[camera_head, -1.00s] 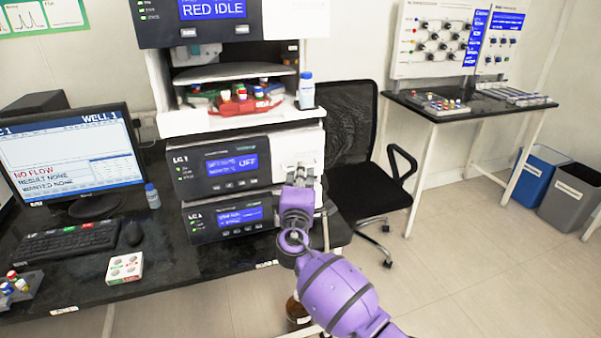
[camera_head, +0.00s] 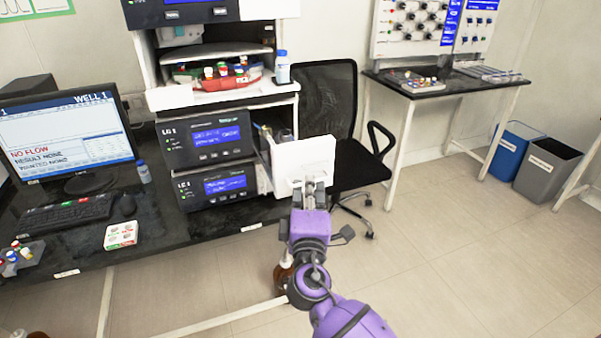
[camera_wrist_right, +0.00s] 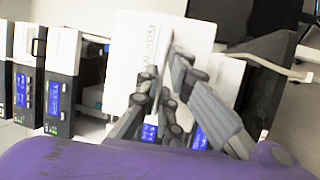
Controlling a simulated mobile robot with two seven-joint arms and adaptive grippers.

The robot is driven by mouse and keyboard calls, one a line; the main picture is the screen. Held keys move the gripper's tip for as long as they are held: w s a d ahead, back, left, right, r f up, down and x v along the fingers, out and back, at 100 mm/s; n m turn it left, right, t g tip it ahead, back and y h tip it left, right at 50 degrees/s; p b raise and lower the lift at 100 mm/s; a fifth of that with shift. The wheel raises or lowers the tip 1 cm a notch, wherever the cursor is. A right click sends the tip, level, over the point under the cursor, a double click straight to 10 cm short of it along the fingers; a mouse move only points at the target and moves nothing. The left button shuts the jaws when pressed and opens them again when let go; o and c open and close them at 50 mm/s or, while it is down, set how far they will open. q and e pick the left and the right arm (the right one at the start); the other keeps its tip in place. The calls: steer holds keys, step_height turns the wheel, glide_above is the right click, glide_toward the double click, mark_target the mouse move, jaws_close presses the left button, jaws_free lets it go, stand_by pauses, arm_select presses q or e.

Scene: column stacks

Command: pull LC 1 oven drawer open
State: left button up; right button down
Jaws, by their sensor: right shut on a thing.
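The LC 1 oven (camera_head: 212,137) is the upper of the two LC 1 units on the bench, with a lit blue display. Its white drawer front (camera_head: 305,158) stands out from the unit towards me, with the open drawer space behind it. The panel also fills the middle of the right wrist view (camera_wrist_right: 195,38). My right gripper (camera_head: 309,186) is at the lower part of the drawer front, shut on its handle. In the right wrist view its grey fingers (camera_wrist_right: 168,75) are close together against the panel. The handle is mostly hidden by the fingers. My left gripper is not in view.
A second LC 1 unit (camera_head: 215,186) sits below the oven. A black chair (camera_head: 335,110) is close behind the drawer. A brown bottle (camera_head: 283,274) is below the bench.

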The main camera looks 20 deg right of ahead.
steer(key=s, duration=0.8)
steer(key=shift+s+d+r, duration=0.15)
steer(key=shift+s+r, duration=0.05)
steer(key=shift+s, duration=0.05)
steer(key=c, duration=1.9)
jaws_free()
steer(key=shift+c, duration=0.2)
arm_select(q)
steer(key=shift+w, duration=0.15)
arm_select(e)
steer(key=v, duration=1.2)
